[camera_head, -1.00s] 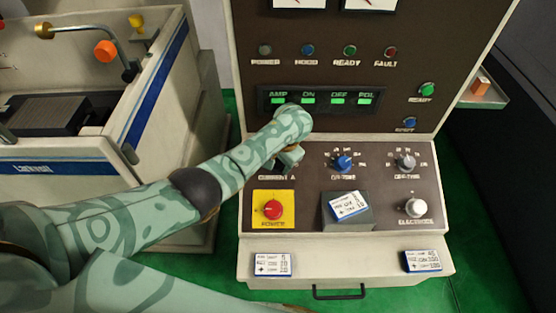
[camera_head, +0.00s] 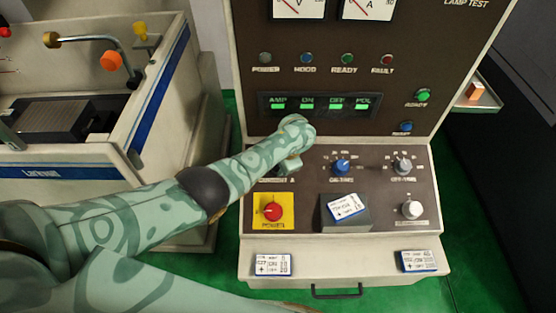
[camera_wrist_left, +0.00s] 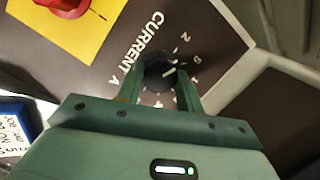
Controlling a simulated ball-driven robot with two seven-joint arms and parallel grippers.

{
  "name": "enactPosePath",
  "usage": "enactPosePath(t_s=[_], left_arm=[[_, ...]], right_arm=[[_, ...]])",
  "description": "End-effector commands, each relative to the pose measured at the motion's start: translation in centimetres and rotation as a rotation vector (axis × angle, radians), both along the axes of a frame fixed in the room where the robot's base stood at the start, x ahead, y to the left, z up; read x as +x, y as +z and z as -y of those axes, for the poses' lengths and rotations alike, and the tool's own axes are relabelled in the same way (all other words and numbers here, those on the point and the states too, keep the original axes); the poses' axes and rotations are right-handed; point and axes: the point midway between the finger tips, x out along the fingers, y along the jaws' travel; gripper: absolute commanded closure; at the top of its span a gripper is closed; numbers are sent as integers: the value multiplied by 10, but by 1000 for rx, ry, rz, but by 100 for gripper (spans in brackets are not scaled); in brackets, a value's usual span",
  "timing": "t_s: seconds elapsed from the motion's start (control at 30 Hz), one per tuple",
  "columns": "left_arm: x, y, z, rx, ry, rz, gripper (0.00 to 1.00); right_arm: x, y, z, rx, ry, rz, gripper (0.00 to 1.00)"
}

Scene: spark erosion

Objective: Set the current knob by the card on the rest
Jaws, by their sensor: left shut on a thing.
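The current knob (camera_wrist_left: 158,74) is a dark round knob with a pale pointer line, beside the printed words "CURRENT A" in the left wrist view. My left gripper (camera_wrist_left: 160,88) is shut on it, one finger on each side. In the head view my left gripper (camera_head: 290,164) is over the panel's left knob position, and my forearm hides the knob. The card (camera_head: 346,206) with a blue edge lies tilted on the dark rest (camera_head: 357,222). Its small print is too blurred to read surely. My right gripper is not in view.
The red power button (camera_head: 272,211) on its yellow plate is just below my left gripper. The blue on-time knob (camera_head: 341,167), off-time knob (camera_head: 403,165) and electrode knob (camera_head: 411,209) are to the right. Two other cards (camera_head: 273,264) (camera_head: 418,261) lie on the front ledge.

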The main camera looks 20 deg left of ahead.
Motion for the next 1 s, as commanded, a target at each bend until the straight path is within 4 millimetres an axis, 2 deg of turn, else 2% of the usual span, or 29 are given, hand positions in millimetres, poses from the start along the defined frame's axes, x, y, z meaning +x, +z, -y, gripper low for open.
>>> enactPosePath(t_s=[0.43,1.0], left_arm=[[-4,-3,0,81,-231,-30,87],[-5,-5,0,95,-270,-37,87]], right_arm=[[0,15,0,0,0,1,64],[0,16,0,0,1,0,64]])
